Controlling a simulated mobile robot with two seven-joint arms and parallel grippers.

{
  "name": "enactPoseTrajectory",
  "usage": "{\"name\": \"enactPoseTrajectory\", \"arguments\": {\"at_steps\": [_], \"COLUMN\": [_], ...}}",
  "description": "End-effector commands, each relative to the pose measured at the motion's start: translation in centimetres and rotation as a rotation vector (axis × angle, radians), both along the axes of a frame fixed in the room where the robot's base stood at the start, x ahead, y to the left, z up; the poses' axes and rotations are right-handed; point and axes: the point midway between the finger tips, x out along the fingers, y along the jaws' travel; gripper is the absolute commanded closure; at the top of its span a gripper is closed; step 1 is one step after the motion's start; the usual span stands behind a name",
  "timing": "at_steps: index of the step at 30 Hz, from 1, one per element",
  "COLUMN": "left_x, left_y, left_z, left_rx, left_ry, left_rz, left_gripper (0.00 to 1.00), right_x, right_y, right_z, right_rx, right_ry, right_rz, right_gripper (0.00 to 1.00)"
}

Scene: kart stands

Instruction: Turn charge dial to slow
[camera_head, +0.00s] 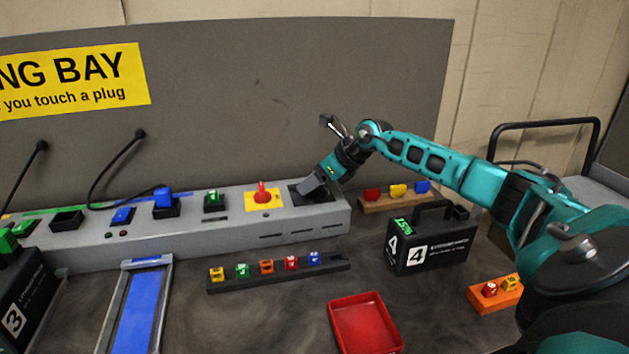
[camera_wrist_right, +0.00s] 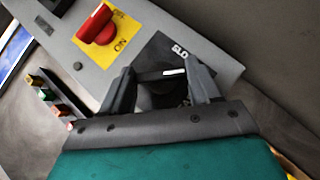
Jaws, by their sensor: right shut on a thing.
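The charge dial (camera_wrist_right: 160,92) is a dark knob with a white pointer mark, on a dark plate (camera_wrist_right: 197,58) at the right end of the grey charging console (camera_head: 232,228). In the wrist view, lettering that reads "SLO" shows on the plate beyond the knob; other lettering is mostly hidden. My right gripper (camera_head: 308,188) reaches down onto the dial. In the wrist view my right gripper (camera_wrist_right: 167,85) has its fingers on both sides of the knob, shut on it. My left gripper is not in view.
A red switch (camera_head: 262,194) on a yellow plate stands just left of the dial. Battery box 4 (camera_head: 436,240), a red tray (camera_head: 365,325) and a rack of coloured blocks (camera_head: 279,275) are in front. The grey back panel (camera_head: 290,90) rises behind the console.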

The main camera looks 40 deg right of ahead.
Motion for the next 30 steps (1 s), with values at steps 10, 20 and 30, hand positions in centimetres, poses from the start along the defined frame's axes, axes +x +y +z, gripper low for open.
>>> {"name": "enactPoseTrajectory", "arguments": {"at_steps": [10,20,30], "left_x": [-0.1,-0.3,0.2], "left_y": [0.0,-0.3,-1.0], "left_z": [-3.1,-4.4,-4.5], "left_rx": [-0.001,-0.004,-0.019], "left_ry": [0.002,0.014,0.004], "left_rz": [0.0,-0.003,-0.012], "left_gripper": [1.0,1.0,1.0], "right_x": [0.2,0.4,0.5], "right_y": [-0.4,-0.6,-0.7], "right_z": [-0.3,-0.1,-0.3], "right_rx": [0.004,0.003,0.001], "right_ry": [-0.003,-0.002,0.0], "right_rz": [0.227,0.46,0.588], "right_gripper": [0.69,0.69,0.69]}}
